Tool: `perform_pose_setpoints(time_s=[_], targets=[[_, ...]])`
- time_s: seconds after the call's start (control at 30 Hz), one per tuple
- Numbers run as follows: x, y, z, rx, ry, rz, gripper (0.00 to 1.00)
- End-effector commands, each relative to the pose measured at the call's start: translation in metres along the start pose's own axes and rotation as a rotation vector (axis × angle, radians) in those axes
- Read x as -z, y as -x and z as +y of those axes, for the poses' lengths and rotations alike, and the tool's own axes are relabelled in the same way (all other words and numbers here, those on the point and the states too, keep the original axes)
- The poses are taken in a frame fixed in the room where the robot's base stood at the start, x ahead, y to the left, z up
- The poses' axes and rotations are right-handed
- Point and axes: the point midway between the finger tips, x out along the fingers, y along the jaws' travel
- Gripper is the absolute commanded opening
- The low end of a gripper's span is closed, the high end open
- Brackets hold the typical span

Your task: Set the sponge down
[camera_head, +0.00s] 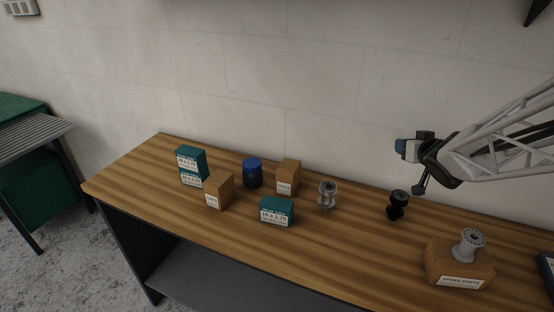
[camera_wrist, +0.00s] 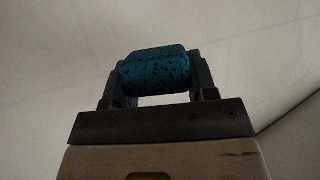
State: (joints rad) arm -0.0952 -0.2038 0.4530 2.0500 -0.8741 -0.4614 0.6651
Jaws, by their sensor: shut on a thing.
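The sponge (camera_wrist: 155,72) is teal-blue with dark speckles and sits between the two fingers of my gripper (camera_wrist: 160,82) in the wrist view. My gripper is shut on it. In the head view my gripper (camera_head: 409,148) is at the right, raised above the wooden bench and in front of the wall.
The wooden bench (camera_head: 340,243) carries teal boxes (camera_head: 277,211), brown boxes (camera_head: 218,191), a blue jar (camera_head: 252,172), a silver hub (camera_head: 327,194) and a black hub (camera_head: 398,205). The bench's front middle is clear.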

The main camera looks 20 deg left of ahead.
Motion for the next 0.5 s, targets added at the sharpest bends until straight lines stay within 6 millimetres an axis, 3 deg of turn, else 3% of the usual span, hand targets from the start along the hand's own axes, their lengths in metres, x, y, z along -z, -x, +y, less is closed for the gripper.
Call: perform_pose_setpoints(time_s=[0.5], targets=[[0.004, -0.015, -0.025, -0.017, -0.007, -0.002, 0.3]])
